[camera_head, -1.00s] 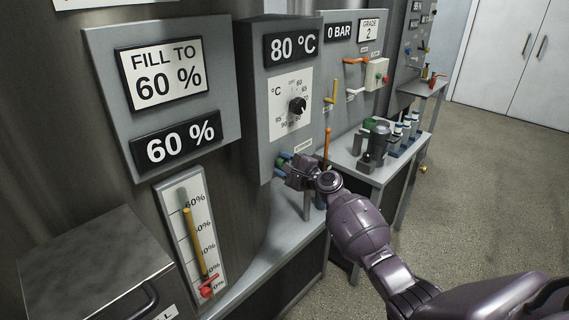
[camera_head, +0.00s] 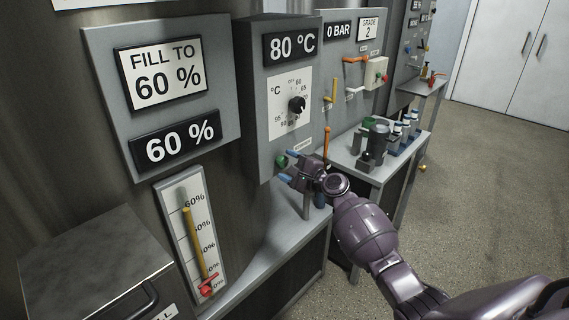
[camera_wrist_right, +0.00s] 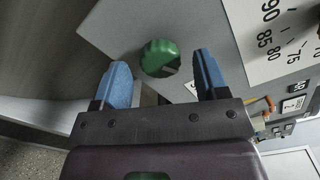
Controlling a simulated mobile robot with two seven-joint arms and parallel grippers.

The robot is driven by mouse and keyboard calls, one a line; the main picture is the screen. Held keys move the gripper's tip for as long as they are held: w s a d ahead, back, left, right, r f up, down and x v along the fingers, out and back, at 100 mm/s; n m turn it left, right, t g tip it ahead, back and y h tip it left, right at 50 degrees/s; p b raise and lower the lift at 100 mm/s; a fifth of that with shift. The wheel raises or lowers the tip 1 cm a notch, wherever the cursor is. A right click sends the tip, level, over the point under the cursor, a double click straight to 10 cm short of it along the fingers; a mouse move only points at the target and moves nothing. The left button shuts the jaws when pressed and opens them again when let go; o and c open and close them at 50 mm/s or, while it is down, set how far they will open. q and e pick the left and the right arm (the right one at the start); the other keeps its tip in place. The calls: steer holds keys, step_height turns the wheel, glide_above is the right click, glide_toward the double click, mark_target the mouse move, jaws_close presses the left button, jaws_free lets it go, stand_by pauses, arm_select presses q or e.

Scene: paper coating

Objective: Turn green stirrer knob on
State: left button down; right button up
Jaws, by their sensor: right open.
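The green stirrer knob (camera_head: 282,161) sits low on the grey temperature panel (camera_head: 253,110), below the dial. In the right wrist view the knob (camera_wrist_right: 160,58) is a round green cap with a pale pointer mark at its lower right. My right gripper (camera_head: 287,167) is open in front of the panel. Its two blue fingertips (camera_wrist_right: 161,75) stand apart on either side of the knob in the wrist view, with visible gaps and no contact. The gripper partly hides the knob in the head view. My left gripper is not in view.
A black temperature dial (camera_head: 297,104) is above the knob, and an orange-handled lever (camera_head: 326,143) stands just right of my gripper. A side bench (camera_head: 382,172) holds a dark pump-like device and bottles. Open floor (camera_head: 490,190) lies to the right.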

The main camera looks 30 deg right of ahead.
steer(key=v, duration=0.8)
steer(key=shift+s+d, duration=0.15)
steer(key=shift+s, duration=0.2)
steer(key=s+a+f+n+g+h, duration=0.1)
steer(key=s+a+f+n+h, duration=0.1)
steer(key=s+f+n, duration=0.5)
steer(key=s+a+f+n+g+h, duration=0.2)
steer(key=s+a+f+n, duration=0.3)
steer(key=s, duration=0.7)
steer(key=s+a+f+n+g+h, duration=0.2)
steer(key=s+a+f+n, duration=0.1)
steer(key=s+f+n, duration=0.5)
steer(key=s+f, duration=0.1)
steer(key=s, duration=0.1)
steer(key=shift+s+a+f+n, duration=0.25)
steer(key=shift+a+f+n, duration=0.05)
steer(key=shift+a, duration=0.05)
